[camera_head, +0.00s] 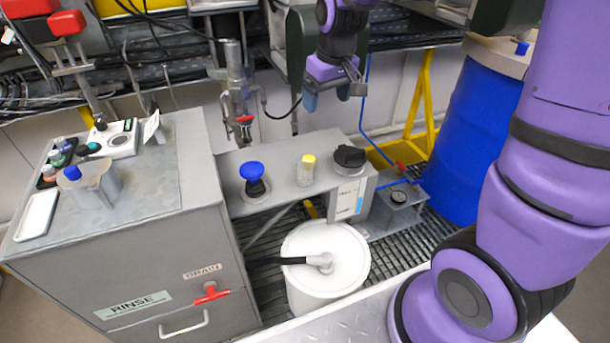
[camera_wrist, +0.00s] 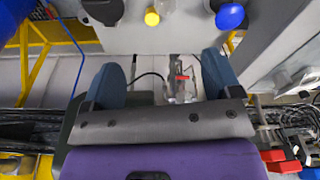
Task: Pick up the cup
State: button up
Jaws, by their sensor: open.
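A clear cup-like container (camera_head: 98,188) stands on the grey bench top at the left in the head view, with a blue part at its rim. It is the only cup-like thing I can make out, and I do not see it in the wrist view. My gripper (camera_head: 327,99) is open and empty, above and behind the middle shelf, well to the right of the container. Its two blue fingers stand apart in the wrist view (camera_wrist: 162,75).
The middle shelf (camera_head: 283,190) holds a blue-topped knob (camera_head: 252,170), a yellow-capped vial (camera_head: 306,172) and a black-lidded item (camera_head: 349,158). A metal fitting with a red handle (camera_head: 245,122) rises behind. A white drum (camera_head: 340,268) and blue barrel (camera_head: 480,135) stand nearby.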

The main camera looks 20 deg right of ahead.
jog(key=n+g, duration=0.1)
jog(key=g, duration=0.1)
send_near(306, 175)
jog(key=w+f, duration=0.1)
jog(key=w, duration=0.1)
jog(key=f, duration=0.4)
jog(key=d+f, duration=0.1)
jog(key=f, duration=0.1)
jog(key=shift+s+a+f, duration=0.1)
jog(key=shift+f, duration=1.25)
jog(key=shift+s+a+f, duration=0.1)
jog(key=shift+f, duration=1.25)
jog(key=c, duration=1)
jog(key=shift+w+r, duration=0.1)
jog(key=shift+r, duration=0.1)
